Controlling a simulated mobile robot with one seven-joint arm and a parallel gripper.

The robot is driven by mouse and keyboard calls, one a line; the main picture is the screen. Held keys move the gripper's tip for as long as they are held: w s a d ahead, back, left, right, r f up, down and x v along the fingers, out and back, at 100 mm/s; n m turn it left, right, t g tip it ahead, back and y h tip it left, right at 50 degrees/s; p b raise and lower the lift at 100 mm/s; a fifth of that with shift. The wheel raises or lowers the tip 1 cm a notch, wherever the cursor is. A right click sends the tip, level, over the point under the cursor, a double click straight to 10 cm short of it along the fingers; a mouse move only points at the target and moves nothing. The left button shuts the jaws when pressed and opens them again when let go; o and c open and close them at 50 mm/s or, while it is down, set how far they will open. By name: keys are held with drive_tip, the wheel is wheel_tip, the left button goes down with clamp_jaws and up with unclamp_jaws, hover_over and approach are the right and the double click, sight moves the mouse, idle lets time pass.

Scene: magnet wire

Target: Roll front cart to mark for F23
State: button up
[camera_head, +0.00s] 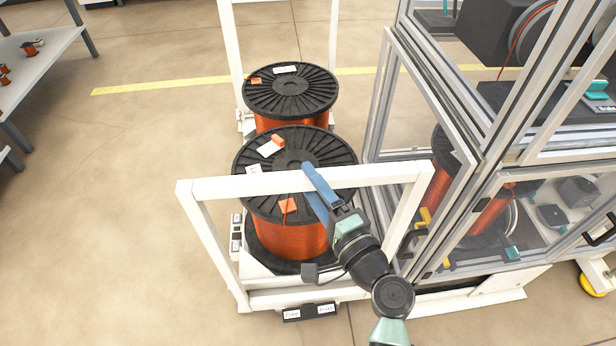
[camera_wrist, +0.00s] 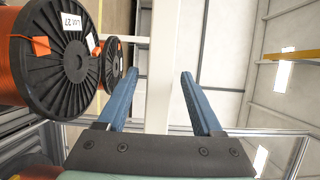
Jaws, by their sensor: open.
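The front cart (camera_head: 200,230) is a white frame on a low base with a crossbar handle at the front. It carries a copper-wire spool with a black flange (camera_head: 250,165); the spool also shows in the wrist view (camera_wrist: 60,65). My gripper (camera_head: 310,182) is at the middle of the crossbar, its two blue fingers open. In the wrist view my gripper (camera_wrist: 161,75) has the white bar (camera_wrist: 161,50) between its fingers, with no clear contact. I cannot pick out a mark for F23.
A second spool (camera_head: 290,85) on a white-framed cart stands just behind. A metal-framed machine enclosure (camera_head: 480,170) stands close on the right. A yellow floor line (camera_head: 160,85) runs across behind. A grey bench (camera_head: 35,50) is at far left. The floor left of the cart is clear.

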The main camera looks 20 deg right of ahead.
drive_tip(key=shift+w+a, duration=0.1)
drive_tip(key=shift+w, duration=0.8)
drive_tip(key=shift+c, duration=0.3)
clamp_jaws()
idle(0.6)
